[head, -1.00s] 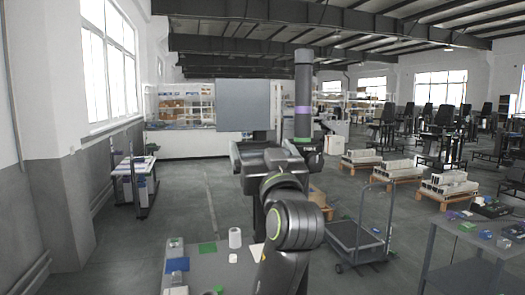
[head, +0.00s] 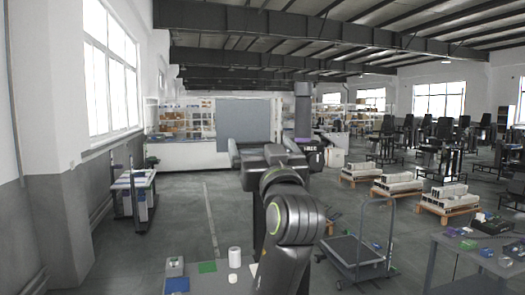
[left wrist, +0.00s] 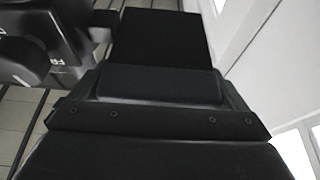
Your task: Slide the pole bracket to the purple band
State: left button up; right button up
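The dark upright pole (head: 303,103) stands ahead of me, right of the middle in the head view. Its purple band (head: 303,137) shows just above the black pole bracket (head: 310,147), whose top edge is at or very close to the band's lower edge. My left gripper (head: 290,150) is at the bracket's left side; its fingertips are hidden behind the wrist. In the left wrist view the dark gripper body fills the middle, and the bracket (left wrist: 55,72) with pale lettering is at the upper left. The grip itself does not show. My right gripper is out of view.
A grey panel (head: 246,123) stands left of the pole. A bench top (head: 212,280) with a white cylinder (head: 234,257) and small green and blue pieces lies below. A cart (head: 350,253) and a grey table (head: 465,250) are at the right.

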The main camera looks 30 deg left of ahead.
pick_arm(q)
jog(key=shift+f, duration=0.1)
jog(key=shift+s+d+f+b, duration=0.3)
jog(key=shift+d+f+b, duration=0.05)
jog(key=shift+b, duration=0.15)
jog(key=b+v, duration=0.3)
jog(key=v, duration=0.2)
jog(key=b+v, duration=0.3)
jog(key=v, duration=0.3)
jog(key=b+v, duration=0.3)
jog(key=v, duration=0.2)
jog(key=shift+s+d+r+b, duration=0.2)
jog(key=shift+s+r+b, duration=0.05)
jog(key=shift+b, duration=0.1)
